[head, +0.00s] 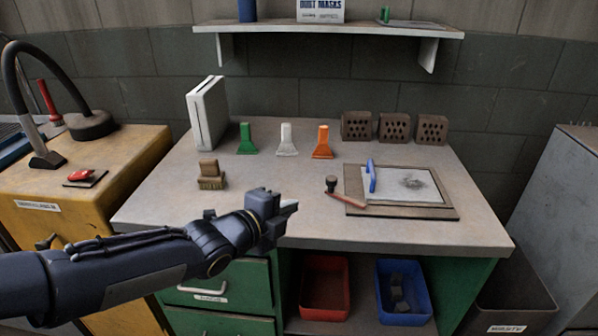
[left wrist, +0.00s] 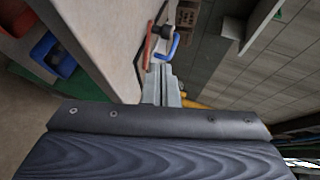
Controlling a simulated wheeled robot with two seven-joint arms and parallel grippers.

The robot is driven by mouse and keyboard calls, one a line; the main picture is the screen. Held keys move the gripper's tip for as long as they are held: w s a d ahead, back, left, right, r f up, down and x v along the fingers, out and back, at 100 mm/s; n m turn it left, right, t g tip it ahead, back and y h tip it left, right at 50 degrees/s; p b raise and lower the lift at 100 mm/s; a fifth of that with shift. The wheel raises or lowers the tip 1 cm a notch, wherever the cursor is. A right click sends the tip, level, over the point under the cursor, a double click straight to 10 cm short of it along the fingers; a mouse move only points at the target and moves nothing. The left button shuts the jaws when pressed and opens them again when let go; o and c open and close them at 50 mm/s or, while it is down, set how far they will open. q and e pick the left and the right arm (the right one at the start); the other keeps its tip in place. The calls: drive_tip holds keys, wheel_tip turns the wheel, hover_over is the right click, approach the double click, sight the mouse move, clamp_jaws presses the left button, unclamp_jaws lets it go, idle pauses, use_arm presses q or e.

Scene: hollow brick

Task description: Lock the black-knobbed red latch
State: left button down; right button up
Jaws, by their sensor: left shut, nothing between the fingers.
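The red latch (head: 347,200) lies at the left front edge of a brown board (head: 430,211), and its black knob (head: 331,183) sticks up at its left end. In the left wrist view the red latch (left wrist: 148,45) and its knob (left wrist: 165,31) show just beyond my fingertips. A blue handle (head: 371,176) stands on the board to the right. My left gripper (head: 290,206) is shut and empty, over the front of the workbench, left of the latch and apart from it. My right gripper is not in view.
A grey sheet (head: 405,187) lies on the board. A brush (head: 211,176), three coloured scrapers (head: 286,141) and several hollow bricks (head: 393,127) stand on the workbench (head: 270,186). Red (head: 325,286) and blue (head: 405,292) bins sit below. The bench between gripper and scrapers is clear.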

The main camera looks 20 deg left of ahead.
use_arm(q)
drive_tip(key=shift+s+a+m, duration=0.15)
drive_tip(key=shift+m, duration=0.35)
drive_tip(key=b, duration=0.2)
approach(329, 184)
drive_tip(key=shift+f, duration=0.8)
drive_tip(key=x, duration=0.3)
drive_tip(key=r+x, duration=0.1)
drive_tip(key=x, duration=0.2)
drive_tip(key=shift+w+r+p, duration=0.2)
drive_tip(key=shift+w+p, duration=0.05)
drive_tip(key=shift+p, duration=0.05)
